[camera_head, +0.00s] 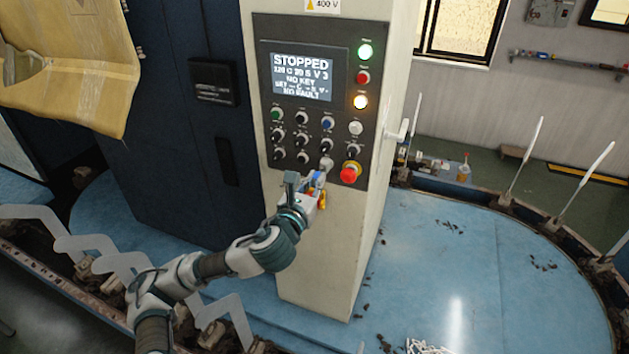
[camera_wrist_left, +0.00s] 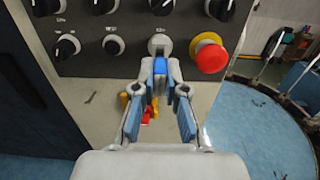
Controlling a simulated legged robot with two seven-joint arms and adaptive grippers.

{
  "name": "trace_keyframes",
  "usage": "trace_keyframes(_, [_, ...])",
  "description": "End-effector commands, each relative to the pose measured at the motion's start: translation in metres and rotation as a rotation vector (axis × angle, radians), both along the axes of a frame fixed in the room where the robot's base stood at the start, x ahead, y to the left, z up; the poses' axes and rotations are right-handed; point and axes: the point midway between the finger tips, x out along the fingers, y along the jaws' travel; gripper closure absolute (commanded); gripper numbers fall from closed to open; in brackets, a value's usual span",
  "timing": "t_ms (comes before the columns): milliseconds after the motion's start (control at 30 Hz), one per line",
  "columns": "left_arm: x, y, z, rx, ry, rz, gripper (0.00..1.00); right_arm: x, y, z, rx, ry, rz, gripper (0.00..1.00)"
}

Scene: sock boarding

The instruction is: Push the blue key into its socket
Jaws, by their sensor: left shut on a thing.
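The blue key (camera_wrist_left: 160,66) is held between the fingertips of my left gripper (camera_wrist_left: 160,85), which is shut on it. In the left wrist view the key points at the round metal socket (camera_wrist_left: 160,43) on the control panel, just below it in the picture. I cannot tell whether the key's tip touches the socket. In the head view my left gripper (camera_head: 314,187) is at the panel's lower edge, and the socket (camera_head: 326,163) shows just above it. My right gripper is not in view.
A red emergency button (camera_head: 349,174) on a yellow ring sits right of the socket. Several black knobs (camera_head: 302,139) fill the panel above and left. Red and yellow items (camera_wrist_left: 146,114) hang below the socket. The blue floor (camera_head: 440,260) is open to the right.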

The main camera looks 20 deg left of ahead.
Motion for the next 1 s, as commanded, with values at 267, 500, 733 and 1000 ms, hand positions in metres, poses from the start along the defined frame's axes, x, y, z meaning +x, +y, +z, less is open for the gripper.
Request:
trace_keyframes(267, [0.0,0.0,0.0002,0.0,0.0,0.0,1.0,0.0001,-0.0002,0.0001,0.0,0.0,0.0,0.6])
trace_keyframes(500, [0.0,0.0001,0.0013,0.001,0.0,0.0,1.0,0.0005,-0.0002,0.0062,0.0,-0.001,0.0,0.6])
trace_keyframes(733, [-0.0001,0.0,0.0005,0.0,0.0,0.0,1.0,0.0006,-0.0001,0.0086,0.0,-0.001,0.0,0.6])
trace_keyframes(1000, [0.0011,0.0002,0.0004,0.0,0.0,0.001,1.0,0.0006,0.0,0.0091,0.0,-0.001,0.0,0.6])
